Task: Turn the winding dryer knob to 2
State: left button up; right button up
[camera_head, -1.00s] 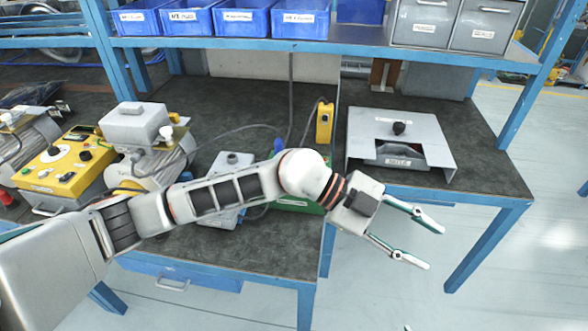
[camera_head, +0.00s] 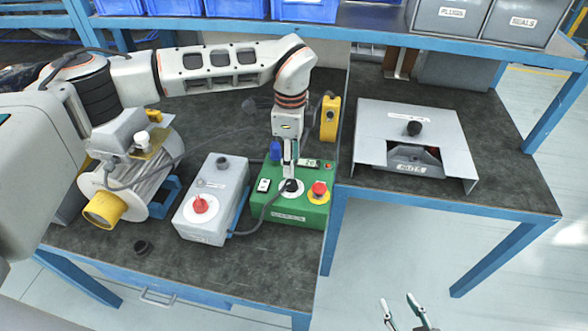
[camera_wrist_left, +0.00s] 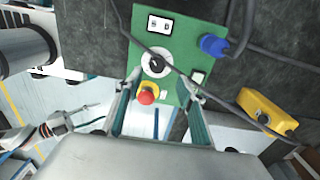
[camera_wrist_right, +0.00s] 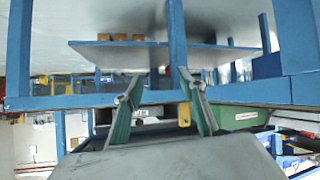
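The green box (camera_head: 300,213) stands at the right end of the left bench. It has a white dial with a black knob (camera_head: 290,186) and a red button on yellow (camera_head: 319,190). The label is too small to read. My left gripper (camera_head: 290,155) points down over the box, by the knob. In the left wrist view, its fingers (camera_wrist_left: 164,78) are spread. The knob (camera_wrist_left: 155,64) lies just past the fingertips, and the red button (camera_wrist_left: 147,94) appears between the fingers. Contact cannot be told. My right gripper (camera_head: 398,300) is open and empty, low in front of the benches.
A grey box with a red knob (camera_head: 201,206) stands left of the green box. A motor (camera_head: 130,185) stands farther left. A cable crosses the green box. A yellow pendant (camera_head: 330,118) is behind, and a grey metal fixture (camera_head: 415,135) sits on the right bench. A shelf with bins runs above.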

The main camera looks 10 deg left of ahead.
aim_at(291, 182)
pick_arm(q)
jog(key=f, duration=0.2)
jog(key=s+f, duration=0.1)
jog(key=shift+f+p, duration=0.3)
jog(key=shift+f, duration=0.1)
jog(key=shift+w+f, duration=0.2)
jog(key=shift+f, duration=1.35)
pick_arm(e)
jog(key=shift+s+d+f+h, duration=0.3)
jog(key=shift+s+d+f, duration=0.1)
jog(key=shift+s+d, duration=0.3)
jog(key=shift+s+a, duration=0.1)
pick_arm(q)
jog(key=c, duration=1.1)
